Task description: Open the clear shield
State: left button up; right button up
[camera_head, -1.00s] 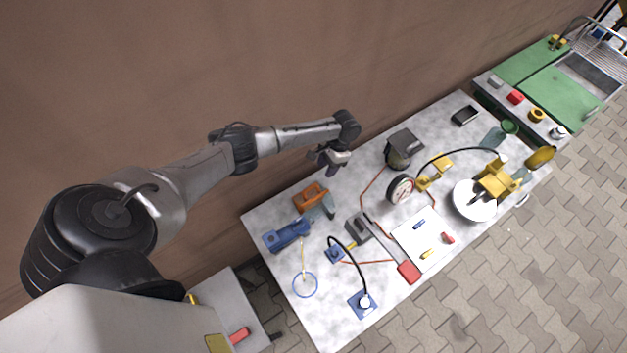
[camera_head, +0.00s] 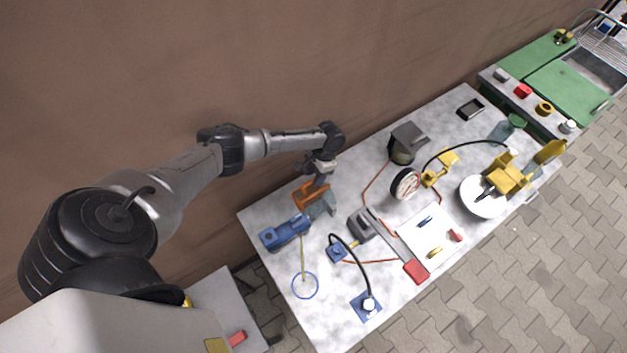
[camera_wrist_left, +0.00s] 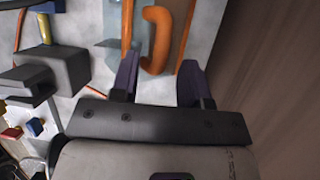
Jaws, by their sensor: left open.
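A see-through bluish panel (camera_head: 322,207), which looks like the clear shield, stands at the back left of the table beside an orange handle-like piece (camera_head: 311,194). The panel's exact tilt and hinge are hard to make out. My left gripper (camera_head: 317,177) is open and close above the orange piece, overlapping its top edge in the head view. In the left wrist view the two dark fingers of my left gripper (camera_wrist_left: 157,76) are apart, with the orange hooked piece (camera_wrist_left: 156,38) between and just beyond their tips. Part of the pale panel (camera_wrist_left: 108,24) shows left of it. Contact cannot be told.
The speckled table (camera_head: 283,296) holds a blue device (camera_head: 285,233) left of the panel and a grey device (camera_head: 362,226) to its right. A round gauge (camera_head: 405,184), a white dish (camera_head: 484,197) and a dark lamp-like unit (camera_head: 405,145) stand farther right. The brown wall runs close behind.

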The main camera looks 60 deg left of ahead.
pick_arm(q)
jog(key=shift+s+f, duration=0.3)
jog(key=shift+f, duration=0.35)
jog(key=shift+c, duration=0.3)
grip_shut()
